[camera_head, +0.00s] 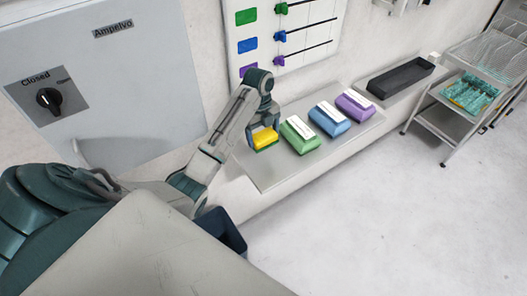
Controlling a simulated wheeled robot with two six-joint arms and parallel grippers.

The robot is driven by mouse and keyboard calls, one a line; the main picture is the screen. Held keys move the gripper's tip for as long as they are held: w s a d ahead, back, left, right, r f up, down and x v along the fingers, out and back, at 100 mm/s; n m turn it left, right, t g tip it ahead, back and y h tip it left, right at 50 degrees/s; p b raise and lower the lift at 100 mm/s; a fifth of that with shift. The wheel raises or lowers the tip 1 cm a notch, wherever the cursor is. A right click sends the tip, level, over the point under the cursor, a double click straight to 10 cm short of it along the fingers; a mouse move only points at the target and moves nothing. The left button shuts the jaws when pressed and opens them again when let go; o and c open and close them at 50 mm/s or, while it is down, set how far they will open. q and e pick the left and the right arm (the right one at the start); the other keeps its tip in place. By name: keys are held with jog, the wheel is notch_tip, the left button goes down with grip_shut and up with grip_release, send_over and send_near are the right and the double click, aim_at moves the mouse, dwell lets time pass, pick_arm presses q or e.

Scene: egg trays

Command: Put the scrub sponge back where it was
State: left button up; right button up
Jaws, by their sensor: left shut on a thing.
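The scrub sponge (264,141) is yellow with a green underside. My left gripper (264,129) is shut on it from above, at the left end of the grey ledge (272,177). The sponge is just left of the green dispenser box (299,134). I cannot tell whether its underside touches the ledge. The gripper's fingers are partly hidden against the sponge. My right gripper is not in view.
A blue box (330,118) and a purple box (355,105) stand farther right on the ledge. Beyond them is a black tray (400,77). A panel with coloured sliders (284,38) hangs behind. A metal cart (447,122) stands far right. Open floor lies in front.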

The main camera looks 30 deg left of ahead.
aim_at(262, 137)
pick_arm(q)
jog(key=f+b, duration=0.2)
jog(key=s+f+b, duration=0.1)
jog(key=shift+s+d, duration=0.1)
jog(key=shift+d, duration=0.25)
jog(key=shift+f, duration=0.3)
jog(key=f, duration=0.1)
jog(key=f+b, duration=0.1)
jog(key=f, duration=0.1)
jog(key=shift+w+a+f+b, duration=0.1)
jog(key=shift+w+a+b, duration=0.1)
jog(key=shift+w+b, duration=0.15)
jog(key=shift+f+p, duration=0.25)
jog(key=shift+p, duration=0.35)
jog(key=shift+s+f, duration=0.1)
jog(key=shift+f, duration=0.4)
jog(key=shift+s+d, duration=0.1)
jog(key=o, duration=0.9)
jog(key=shift+o, duration=0.5)
jog(key=shift+f, duration=0.1)
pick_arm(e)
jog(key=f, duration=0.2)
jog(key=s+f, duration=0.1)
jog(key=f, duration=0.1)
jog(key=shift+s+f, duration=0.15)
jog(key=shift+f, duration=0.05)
